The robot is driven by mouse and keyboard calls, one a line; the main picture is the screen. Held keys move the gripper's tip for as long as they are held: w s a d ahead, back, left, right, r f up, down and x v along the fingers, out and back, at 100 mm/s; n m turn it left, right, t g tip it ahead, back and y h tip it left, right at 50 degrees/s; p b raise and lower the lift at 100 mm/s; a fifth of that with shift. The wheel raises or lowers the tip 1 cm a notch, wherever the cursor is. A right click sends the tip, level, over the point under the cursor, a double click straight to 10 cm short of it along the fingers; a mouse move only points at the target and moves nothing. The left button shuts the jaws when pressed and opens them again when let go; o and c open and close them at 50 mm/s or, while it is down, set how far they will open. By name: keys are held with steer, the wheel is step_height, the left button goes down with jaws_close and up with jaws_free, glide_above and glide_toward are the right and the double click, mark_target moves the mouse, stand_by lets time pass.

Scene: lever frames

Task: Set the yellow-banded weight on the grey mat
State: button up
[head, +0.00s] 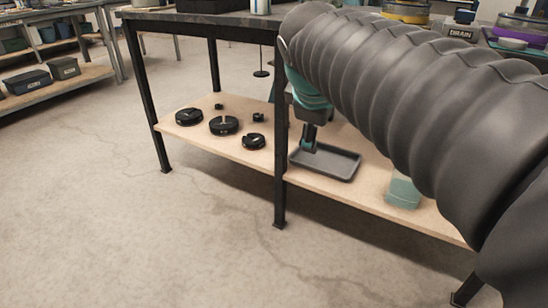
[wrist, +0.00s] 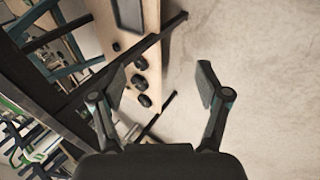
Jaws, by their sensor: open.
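My gripper (wrist: 160,84) is open and empty in the wrist view, its two dark fingers spread wide with bare floor and the bench's edge beyond them. Several black slotted weights, large and small, lie on the lower shelf, among them a large one (head: 224,125). They also show small in the wrist view (wrist: 139,82). I cannot make out a yellow band on any of them. A round yellow-banded thing (head: 405,11) is on the benchtop, partly cut off by the frame and my arm; I cannot tell what it is. I cannot make out a grey mat.
A dark grey tray (head: 335,165) is on the lower shelf (head: 262,156), right of a black bench leg (head: 280,190). A pale teal thing (head: 402,192) is farther right, partly behind my arm. A box marked DRAIN (head: 461,33) is on top. Floor at left is clear.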

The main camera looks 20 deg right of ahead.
steer(key=s+a+f+m+y, duration=0.2)
steer(key=s+a+f+m, duration=0.2)
steer(key=s+f, duration=0.2)
steer(key=s+a+f+m+y, duration=0.2)
steer(key=s+a+f+m, duration=0.2)
steer(key=f, duration=0.5)
steer(key=shift+s+a+m, duration=0.4)
steer(key=shift+s, duration=0.6)
